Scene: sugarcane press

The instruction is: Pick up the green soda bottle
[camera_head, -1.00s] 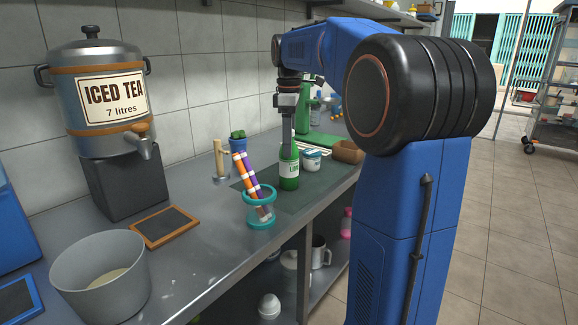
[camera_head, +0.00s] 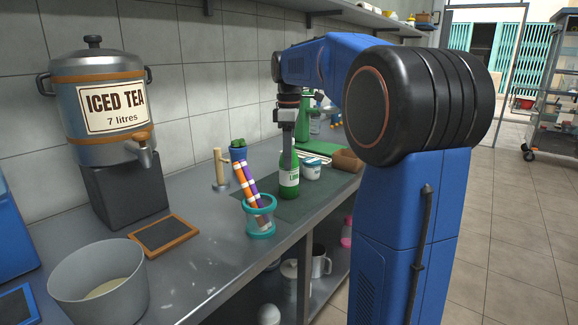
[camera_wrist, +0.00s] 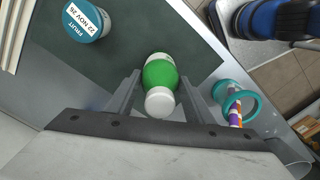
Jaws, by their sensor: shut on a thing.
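The green soda bottle (camera_head: 289,186), with a pale label, stands upright on the dark mat in the head view. In the wrist view the bottle (camera_wrist: 160,75) is seen from above, with a white cap toward the gripper base. My gripper (camera_head: 289,158) points down over the bottle's upper part. In the wrist view my gripper (camera_wrist: 159,92) has one finger on each side of the bottle, shut on it. The exact contact spots are hard to see.
A teal-rimmed jar of striped straws (camera_head: 261,219) stands just left of the bottle. A white tub with a teal lid (camera_head: 312,170) is close on the right. A wooden tap-like stand (camera_head: 221,170) is farther left. The iced tea dispenser (camera_head: 105,110) and grey bucket (camera_head: 101,285) are left.

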